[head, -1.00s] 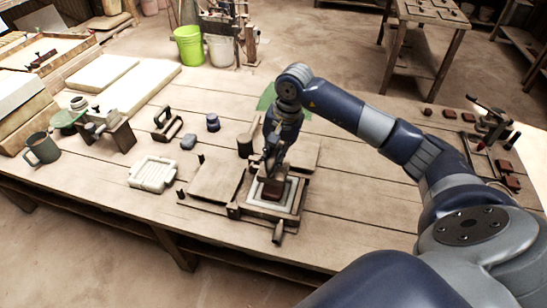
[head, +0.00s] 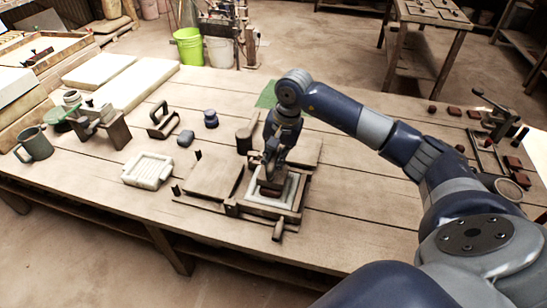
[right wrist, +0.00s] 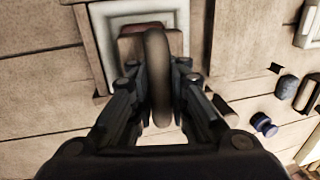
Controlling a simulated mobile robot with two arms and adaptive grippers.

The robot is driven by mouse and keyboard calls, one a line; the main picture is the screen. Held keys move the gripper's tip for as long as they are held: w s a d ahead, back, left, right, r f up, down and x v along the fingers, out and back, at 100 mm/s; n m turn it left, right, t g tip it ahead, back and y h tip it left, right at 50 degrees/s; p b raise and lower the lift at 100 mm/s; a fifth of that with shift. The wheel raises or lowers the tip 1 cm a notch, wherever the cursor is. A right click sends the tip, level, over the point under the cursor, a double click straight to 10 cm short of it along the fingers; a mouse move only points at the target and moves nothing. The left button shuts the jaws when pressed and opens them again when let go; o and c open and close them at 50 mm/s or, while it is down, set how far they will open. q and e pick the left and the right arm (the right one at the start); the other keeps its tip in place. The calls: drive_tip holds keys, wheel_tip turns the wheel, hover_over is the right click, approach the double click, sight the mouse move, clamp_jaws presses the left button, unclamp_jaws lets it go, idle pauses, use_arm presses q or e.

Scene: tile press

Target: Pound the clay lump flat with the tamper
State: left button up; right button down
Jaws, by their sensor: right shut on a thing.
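My right gripper (head: 271,160) is shut on the tamper (head: 270,188), with its fingers on either side of the curved handle. The handle (right wrist: 158,70) stands out between the fingers in the right wrist view. The tamper's brown block is down inside the pale square frame of the tile press (head: 291,203). The clay lump is mostly hidden under the block; a reddish edge (right wrist: 141,27) beside the block in the right wrist view may be clay. I cannot tell whether block and clay touch. My left gripper is out of view.
The press's hinged lid (head: 214,178) lies open to the left, and its handle (head: 279,230) sticks out in front. Reddish tiles (head: 512,163) lie right. The table's middle right is clear.

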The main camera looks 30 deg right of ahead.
wheel_tip(320, 180, down, 3)
drive_tip(key=shift+r+b, duration=0.15)
drive_tip(key=shift+b, duration=0.5)
drive_tip(key=shift+s+r+p, duration=0.1)
drive_tip(key=shift+r+p, duration=0.65)
drive_tip(key=shift+r, duration=0.1)
wheel_tip(320, 180, up, 6)
drive_tip(key=p, duration=0.3)
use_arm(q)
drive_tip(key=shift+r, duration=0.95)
use_arm(e)
drive_tip(key=shift+f, duration=0.1)
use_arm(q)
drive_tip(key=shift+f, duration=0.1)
use_arm(e)
drive_tip(key=shift+f, duration=0.1)
